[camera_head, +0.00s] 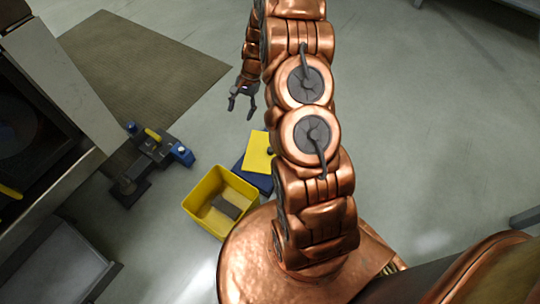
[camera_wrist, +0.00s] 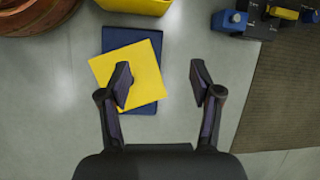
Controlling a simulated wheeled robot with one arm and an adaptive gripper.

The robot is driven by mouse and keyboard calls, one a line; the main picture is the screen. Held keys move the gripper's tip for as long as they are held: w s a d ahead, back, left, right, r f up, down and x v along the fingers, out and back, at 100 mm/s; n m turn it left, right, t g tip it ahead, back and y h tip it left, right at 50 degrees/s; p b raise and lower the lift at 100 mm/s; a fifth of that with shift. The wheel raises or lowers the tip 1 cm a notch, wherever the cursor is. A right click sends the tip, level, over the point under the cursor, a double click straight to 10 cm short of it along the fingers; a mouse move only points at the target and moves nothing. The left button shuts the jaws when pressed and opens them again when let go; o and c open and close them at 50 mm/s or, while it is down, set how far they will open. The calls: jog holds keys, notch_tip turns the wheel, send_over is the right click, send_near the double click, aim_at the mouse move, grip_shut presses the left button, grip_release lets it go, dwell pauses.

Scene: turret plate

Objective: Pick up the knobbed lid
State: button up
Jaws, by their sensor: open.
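In the wrist view the lid (camera_wrist: 112,70) is left of centre, on the blue plate (camera_wrist: 118,38). The knob cannot be made out there. In the head view my gripper (camera_head: 241,107) hangs beyond the lid, apart from it.
A yellow bin (camera_head: 197,201) holding a dark grey block stands beside the blue plate. A dark fixture with blue and yellow parts (camera_head: 155,155) lies to the left, near a large machine (camera_head: 75,90). A brown mat (camera_head: 150,65) lies behind.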

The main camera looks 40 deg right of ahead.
jog(key=d+f+m+b, duration=0.25)
jog(key=d+f, duration=0.45)
jog(key=f, duration=0.6)
jog(key=m+t+b, duration=0.1)
jog(key=m+b, duration=0.1)
jog(key=m, duration=0.2)
send_near(259, 154)
jog(key=s+d, duration=0.1)
jog(key=d, duration=0.1)
jog(key=s+d, duration=0.1)
jog(key=d, duration=0.1)
jog(key=shift+s+r, duration=0.35)
jog(key=shift+a+f+h, duration=0.2)
jog(key=shift+f+h, duration=0.1)
jog(key=shift+f, duration=0.35)
jog(key=shift+a+b+x, duration=0.15)
jog(key=shift+b+x, duration=0.65)
jog(key=shift+x, duration=0.85)
jog(key=shift+a+b+x, duration=0.15)
jog(key=shift+b+x, duration=0.6)
jog(key=shift+x, duration=0.9)
jog(key=shift+w+r, duration=0.15)
jog(key=shift+r, duration=0.05)
jog(key=shift+c, duration=0.2)
grip_shut()
